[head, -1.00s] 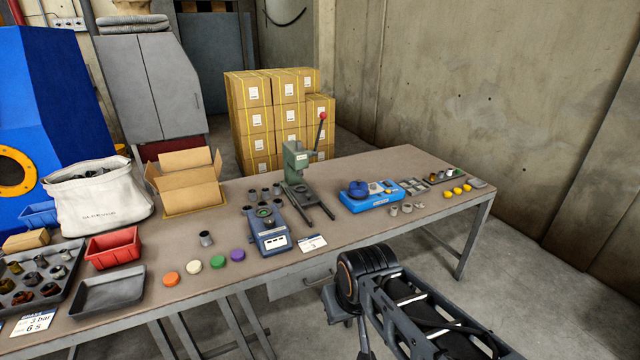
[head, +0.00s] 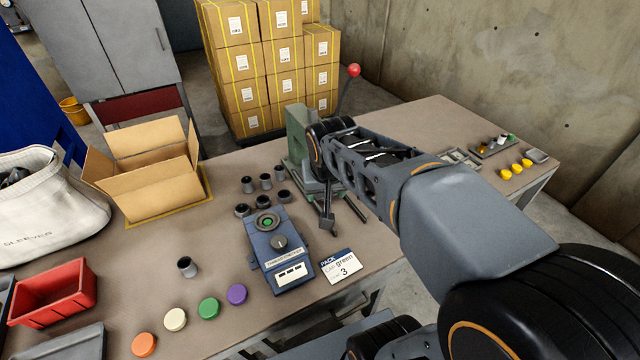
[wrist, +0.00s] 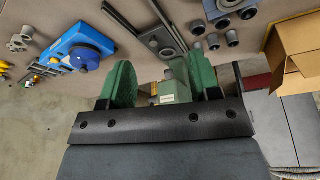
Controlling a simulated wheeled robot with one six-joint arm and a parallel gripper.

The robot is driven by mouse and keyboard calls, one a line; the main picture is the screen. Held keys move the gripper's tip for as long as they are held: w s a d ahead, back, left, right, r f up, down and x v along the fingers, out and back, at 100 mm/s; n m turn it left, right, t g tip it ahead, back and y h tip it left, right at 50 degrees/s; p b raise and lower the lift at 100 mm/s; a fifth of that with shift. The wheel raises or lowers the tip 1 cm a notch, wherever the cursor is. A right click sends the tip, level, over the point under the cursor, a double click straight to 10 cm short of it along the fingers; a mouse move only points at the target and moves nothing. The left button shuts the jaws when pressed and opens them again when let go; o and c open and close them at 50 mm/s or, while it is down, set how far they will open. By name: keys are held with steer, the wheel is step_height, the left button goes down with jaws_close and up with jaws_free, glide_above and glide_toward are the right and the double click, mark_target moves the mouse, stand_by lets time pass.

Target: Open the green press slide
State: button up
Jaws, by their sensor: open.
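The green press (head: 297,128) stands at the back of the table, its red-knobbed lever (head: 354,71) raised. Two dark rails (head: 354,208) reach from its base toward the front edge. My arm crosses in front and hides much of the press and its slide in the head view. In the wrist view, the green press head (wrist: 173,86) shows between the fingers of my gripper (wrist: 163,78), which is open and empty. The rails (wrist: 172,22) and a dark plate with a round recess (wrist: 153,42) lie beyond the fingers. I cannot tell how far the slide is out.
A blue fixture (head: 280,245) with a green centre and several dark sleeves stand left of the press. Coloured caps (head: 209,308), an open carton (head: 155,175) and a red bin (head: 50,292) are further left. A blue device (wrist: 85,48) shows in the wrist view.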

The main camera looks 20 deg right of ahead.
steer(key=w+d+f+m+h+b, duration=0.1)
steer(key=w+d+f+m+b, duration=0.25)
steer(key=w, duration=0.55)
steer(key=w+d+f+m+h+b, duration=0.1)
steer(key=w+d+f+m+b, duration=0.15)
steer(key=w+f, duration=0.4)
steer(key=shift+n, duration=0.5)
steer(key=x, duration=0.4)
steer(key=w+x, duration=0.1)
steer(key=x, duration=0.3)
steer(key=w+x, duration=0.1)
steer(key=x, duration=0.3)
steer(key=shift+d, duration=0.25)
steer(key=shift+c, duration=0.3)
jaws_close()
